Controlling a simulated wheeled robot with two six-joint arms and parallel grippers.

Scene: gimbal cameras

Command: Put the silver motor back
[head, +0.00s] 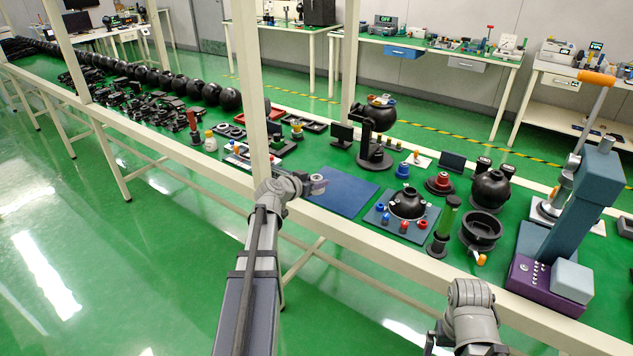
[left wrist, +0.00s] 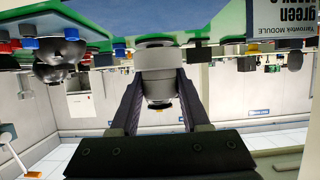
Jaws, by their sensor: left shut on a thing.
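The silver motor (left wrist: 158,72), a short light grey cylinder with a wider flange and a dark end, sits between the two dark fingers of my left gripper (left wrist: 157,98). The fingers are shut on its sides. In the head view my left gripper (head: 305,186) holds the silver motor (head: 318,184) over the left edge of an empty blue mat (head: 342,192). Part of my right arm shows at the lower right of the head view, but I make out no right fingers.
A blue board (head: 378,217) with a black dome (head: 408,203) and small red and blue parts lies right of the mat. A green cylinder (head: 447,215), a black ring holder (head: 481,230) and a tall press (head: 583,200) stand further right. A frame post (head: 250,90) rises near my left gripper.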

